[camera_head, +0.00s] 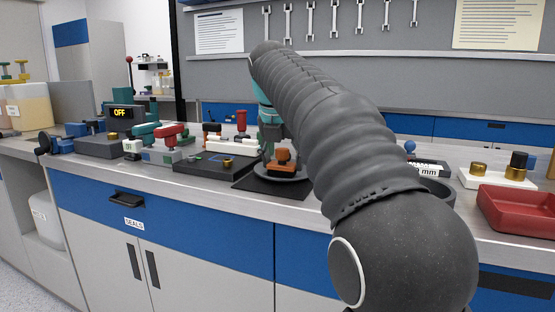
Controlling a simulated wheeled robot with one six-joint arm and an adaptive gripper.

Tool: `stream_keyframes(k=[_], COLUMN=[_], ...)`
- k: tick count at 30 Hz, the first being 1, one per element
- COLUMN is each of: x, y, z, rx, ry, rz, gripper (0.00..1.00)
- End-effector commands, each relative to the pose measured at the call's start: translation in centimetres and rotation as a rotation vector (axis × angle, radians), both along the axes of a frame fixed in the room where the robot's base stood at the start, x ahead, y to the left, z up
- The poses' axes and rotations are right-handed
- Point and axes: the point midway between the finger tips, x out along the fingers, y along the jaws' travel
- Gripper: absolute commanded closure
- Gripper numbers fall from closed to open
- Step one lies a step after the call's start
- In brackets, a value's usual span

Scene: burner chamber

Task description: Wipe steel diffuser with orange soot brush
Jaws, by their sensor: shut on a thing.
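An orange soot brush (283,161) stands on or just above a round grey steel diffuser (300,177). The diffuser lies on a black mat (255,183) near the front edge of the bench. My gripper (279,147) points down from behind my dark arm and is shut on the top of the brush. The arm hides most of the gripper and the right side of the mat. I cannot tell whether the brush face touches the diffuser.
A dark board with small parts (205,166) lies left of the mat, with red and teal clamps (168,135) beyond it.

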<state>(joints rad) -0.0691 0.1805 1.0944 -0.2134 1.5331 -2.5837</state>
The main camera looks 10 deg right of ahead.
Motion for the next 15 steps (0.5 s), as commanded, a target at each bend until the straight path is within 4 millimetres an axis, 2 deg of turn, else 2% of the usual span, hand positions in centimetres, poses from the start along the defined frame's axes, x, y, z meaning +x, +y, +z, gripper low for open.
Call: stream_keyframes(k=[4, 15], x=[-0.1, 0.8], y=[-0.2, 1.1], z=[-0.1, 0.1], rx=[-0.001, 0.000], ry=[0.003, 0.002], rz=[-0.001, 0.000], gripper=[0.61, 0.61])
